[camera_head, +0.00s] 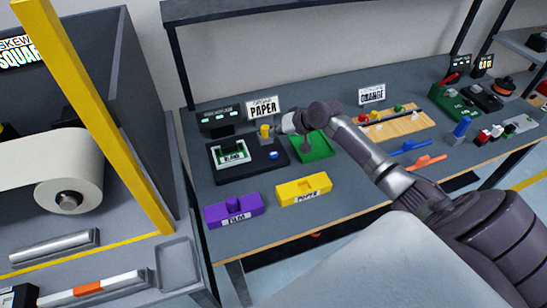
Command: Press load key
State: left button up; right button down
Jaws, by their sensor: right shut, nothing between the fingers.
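My right arm reaches in from the right over the grey workbench (250,225). Its gripper (280,128) is shut and empty, at the right side of a small yellow upright piece (265,131); I cannot tell whether they touch. A black panel (262,165) lies below it, with a framed display (234,154) and a blue round button (273,154). A dark box with lit green windows (220,121) stands behind the panel. No label reading "load" is legible, so I cannot tell which part is the load key. My left gripper is not in view.
A purple block (232,210) and a yellow block (303,190) lie in front of the panel. A green tray (310,150) is partly under my right arm. A wooden board (405,127) lies farther right. A yellow post (100,120) and paper roll (68,190) stand left.

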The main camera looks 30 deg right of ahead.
jog(key=b, duration=0.4)
send_over(275, 154)
notch_tip(275, 154, down, 4)
jog(key=shift+d+f, duration=0.1)
jog(key=shift+f, duration=1.05)
jog(key=shift+f, duration=0.15)
jog(key=shift+f, duration=0.25)
jog(key=shift+f+b, duration=0.4)
jog(key=shift+f, duration=0.05)
dwell(0.8)
jog(key=shift+r+p, duration=0.85)
jog(key=shift+p, duration=0.1)
